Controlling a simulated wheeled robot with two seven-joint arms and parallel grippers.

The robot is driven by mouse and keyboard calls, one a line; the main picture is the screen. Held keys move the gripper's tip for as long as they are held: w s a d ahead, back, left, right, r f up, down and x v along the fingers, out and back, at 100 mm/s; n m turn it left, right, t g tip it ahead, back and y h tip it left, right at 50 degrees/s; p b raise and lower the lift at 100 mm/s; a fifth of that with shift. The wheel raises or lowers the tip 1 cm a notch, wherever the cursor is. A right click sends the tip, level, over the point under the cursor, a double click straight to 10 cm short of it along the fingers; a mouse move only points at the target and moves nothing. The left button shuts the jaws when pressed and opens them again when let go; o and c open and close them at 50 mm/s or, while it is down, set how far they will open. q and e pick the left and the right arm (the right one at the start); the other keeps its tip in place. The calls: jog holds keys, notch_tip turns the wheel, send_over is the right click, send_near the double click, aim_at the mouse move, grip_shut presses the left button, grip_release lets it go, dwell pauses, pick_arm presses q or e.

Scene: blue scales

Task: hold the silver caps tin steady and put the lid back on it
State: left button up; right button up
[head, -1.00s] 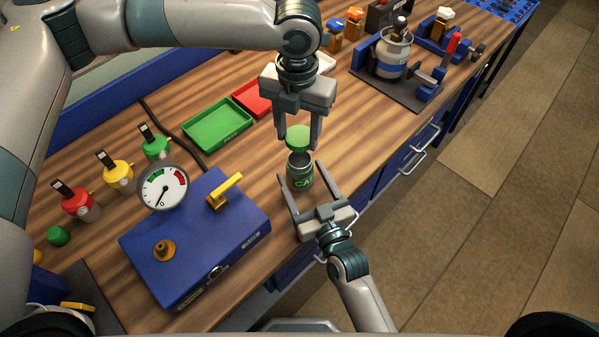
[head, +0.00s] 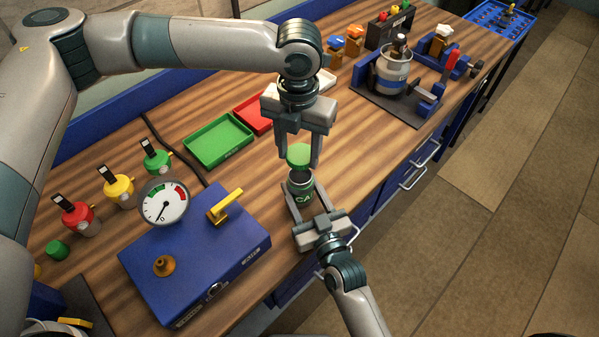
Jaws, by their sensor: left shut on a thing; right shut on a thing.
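The silver caps tin (head: 304,198) stands upright on the wooden bench, with a dark green label showing the letters "CA". My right gripper (head: 302,186) is shut on the tin, one finger on each side, reaching in from the front. The green lid (head: 299,154) is in my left gripper (head: 297,157), which points down from above and is shut on it. The lid is held above the tin's mouth, with a dark gap showing between them. The fingers hide part of the tin's sides.
A blue box (head: 190,262) with a yellow handle and a gauge (head: 163,203) stands left of the tin. Green (head: 218,140) and red (head: 252,112) trays lie behind. A silver canister (head: 394,75) sits in a blue fixture at back right. Bench right of the tin is clear.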

aim_at(299, 172)
pick_arm(q)
jog(key=shift+f, duration=2.15)
jog(key=shift+f, duration=0.9)
jog(key=shift+f, duration=0.55)
jog(key=m, duration=1)
jog(key=shift+w+a, duration=0.25)
jog(key=shift+w, duration=0.1)
jog(key=o, duration=1)
